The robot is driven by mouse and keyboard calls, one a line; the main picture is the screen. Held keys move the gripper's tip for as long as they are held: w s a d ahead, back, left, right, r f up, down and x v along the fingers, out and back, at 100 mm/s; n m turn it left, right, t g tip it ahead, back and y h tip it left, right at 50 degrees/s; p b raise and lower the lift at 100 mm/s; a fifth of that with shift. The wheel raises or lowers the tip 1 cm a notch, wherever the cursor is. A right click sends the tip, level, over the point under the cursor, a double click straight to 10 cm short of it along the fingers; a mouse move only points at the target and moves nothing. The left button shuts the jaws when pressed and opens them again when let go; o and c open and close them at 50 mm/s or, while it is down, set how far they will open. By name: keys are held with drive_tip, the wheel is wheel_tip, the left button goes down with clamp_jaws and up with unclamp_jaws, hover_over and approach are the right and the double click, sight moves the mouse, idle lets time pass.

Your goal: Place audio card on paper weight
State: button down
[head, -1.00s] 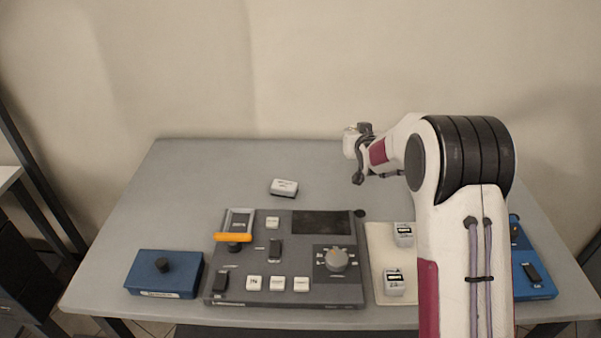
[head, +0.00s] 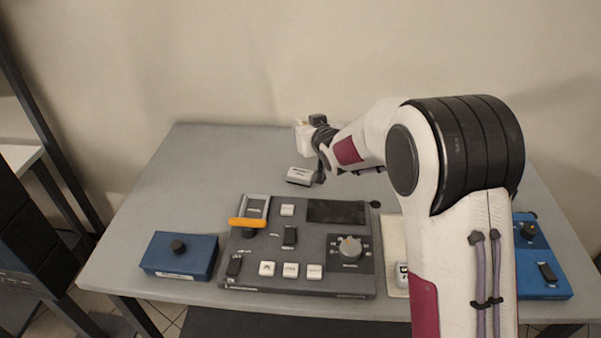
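A small white block (head: 299,176) with dark print on top lies on the table behind the grey panel. Another white block (head: 402,275) sits on a cream pad (head: 393,237), mostly hidden by my arm. The print is too small to read, so I cannot tell which thing is the audio card or the paper weight. My gripper (head: 319,176) is low at the right edge of the back block, very close to it; contact is unclear. Its fingers are small and seen from behind, so I cannot tell whether they are open or hold anything.
The grey control panel (head: 290,240) has buttons, a grey knob (head: 349,247) and an orange-handled slot (head: 248,222). Blue boxes stand at left (head: 180,255) and right (head: 541,267). The table (head: 220,155) is clear at the back left.

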drive_tip(key=shift+f, duration=0.1)
hover_over(302, 176)
drive_tip(key=shift+f, duration=3.05)
drive_tip(key=shift+f, duration=1.85)
drive_tip(key=shift+f, duration=0.1)
drive_tip(key=c, duration=2.1)
unclamp_jaws()
